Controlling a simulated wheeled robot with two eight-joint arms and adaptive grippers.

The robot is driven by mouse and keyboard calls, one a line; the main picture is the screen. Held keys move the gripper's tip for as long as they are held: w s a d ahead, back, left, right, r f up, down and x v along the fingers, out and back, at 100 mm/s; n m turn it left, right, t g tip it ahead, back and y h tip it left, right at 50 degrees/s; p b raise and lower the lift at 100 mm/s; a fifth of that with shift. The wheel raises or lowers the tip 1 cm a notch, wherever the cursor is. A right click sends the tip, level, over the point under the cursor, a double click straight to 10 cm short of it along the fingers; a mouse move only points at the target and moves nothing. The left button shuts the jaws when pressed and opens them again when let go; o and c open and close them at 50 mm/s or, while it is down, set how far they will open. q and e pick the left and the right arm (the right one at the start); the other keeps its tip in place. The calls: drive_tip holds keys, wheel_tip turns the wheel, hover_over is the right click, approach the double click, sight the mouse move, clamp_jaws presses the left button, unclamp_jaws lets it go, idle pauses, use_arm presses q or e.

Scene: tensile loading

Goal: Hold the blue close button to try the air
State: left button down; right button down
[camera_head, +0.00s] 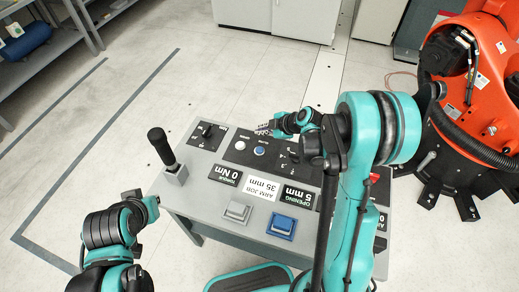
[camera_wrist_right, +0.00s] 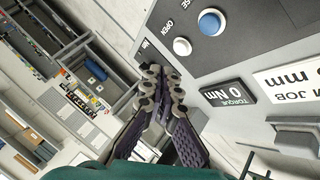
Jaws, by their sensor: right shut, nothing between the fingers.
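The blue close button (camera_head: 259,151) is a small round button on the dark strip at the back of the grey console. It shows larger in the right wrist view (camera_wrist_right: 211,22), with the white open button (camera_wrist_right: 182,46) beside it. My right gripper (camera_head: 263,130) is just behind the blue button in the head view, apart from it. In the right wrist view its dark fingers (camera_wrist_right: 163,76) are together and empty, to the left of both buttons. My left arm shows at lower left in the head view, but I make out no fingers there.
An orange robot arm (camera_head: 480,85) stands at right. Open floor lies left of the console.

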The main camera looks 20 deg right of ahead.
sight(261, 150)
drive_tip(key=shift+f, duration=0.15)
wheel_tip(261, 150, down, 8)
drive_tip(key=b, duration=0.6)
drive_tip(key=shift+f+b, duration=0.3)
drive_tip(key=shift+b, duration=0.1)
idle(0.8)
drive_tip(key=shift+f+b, duration=0.4)
drive_tip(key=shift+b, duration=0.05)
drive_tip(key=shift+f+b, duration=0.5)
drive_tip(key=shift+b, duration=0.05)
idle(0.5)
drive_tip(key=shift+r, duration=0.15)
idle(1.4)
drive_tip(key=shift+r+p, duration=0.65)
drive_tip(key=shift+r, duration=0.15)
